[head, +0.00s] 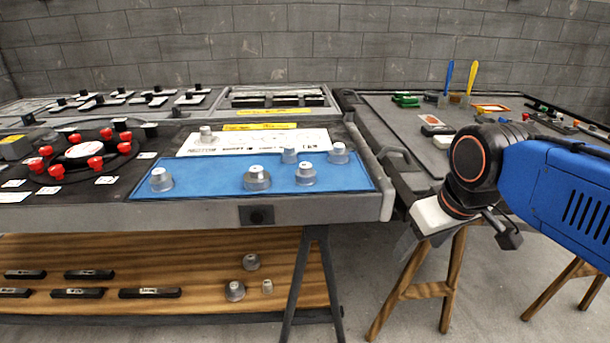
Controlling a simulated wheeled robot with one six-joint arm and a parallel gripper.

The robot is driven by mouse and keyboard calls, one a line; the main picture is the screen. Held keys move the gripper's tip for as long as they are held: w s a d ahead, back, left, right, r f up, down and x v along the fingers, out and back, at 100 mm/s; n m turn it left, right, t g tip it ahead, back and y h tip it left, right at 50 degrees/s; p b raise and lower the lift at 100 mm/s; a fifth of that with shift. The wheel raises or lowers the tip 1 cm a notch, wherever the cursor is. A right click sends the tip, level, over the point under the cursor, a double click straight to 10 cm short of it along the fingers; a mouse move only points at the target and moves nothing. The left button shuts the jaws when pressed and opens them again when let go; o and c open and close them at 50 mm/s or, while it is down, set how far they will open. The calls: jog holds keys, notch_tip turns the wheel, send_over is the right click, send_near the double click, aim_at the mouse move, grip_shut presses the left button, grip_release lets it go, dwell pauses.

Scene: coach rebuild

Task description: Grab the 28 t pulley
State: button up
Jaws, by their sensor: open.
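Several grey pulleys stand on a blue mat (215,180) at the front of the left table. One pulley (161,181) is at the mat's left end. A wide pulley (257,179) and another pulley (305,176) stand near the middle. A smaller pulley (289,156) is behind them, and one more pulley (338,154) is at the back right. Their markings are too small to read, so I cannot tell which is the 28 t pulley. My gripper (407,246) is open, right of the mat and apart from all pulleys, pointing down and left; its fingertips are small and indistinct.
A white sheet (260,142) with a small grey part (206,135) lies behind the mat. A wooden lower shelf (200,257) holds black bars and a few grey pieces. Red knobs ring a dark disc (83,151) at left. A right table (400,120) stands beyond a gap.

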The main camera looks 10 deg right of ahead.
jog(key=w+a+r+n+g, duration=0.1)
jog(key=w+a+r+n, duration=0.3)
jog(key=w+r, duration=0.25)
jog(key=w+a+r+n+g, duration=0.1)
jog(key=w+a+r+n, duration=0.3)
jog(key=w+r, duration=0.3)
notch_tip(320, 180, up, 10)
jog(key=n+g, duration=0.2)
jog(key=n, duration=0.6)
send_over(306, 165)
notch_tip(306, 165, down, 18)
jog(key=shift+r, duration=0.2)
jog(key=shift+c, duration=0.6)
jog(key=c, duration=1.1)
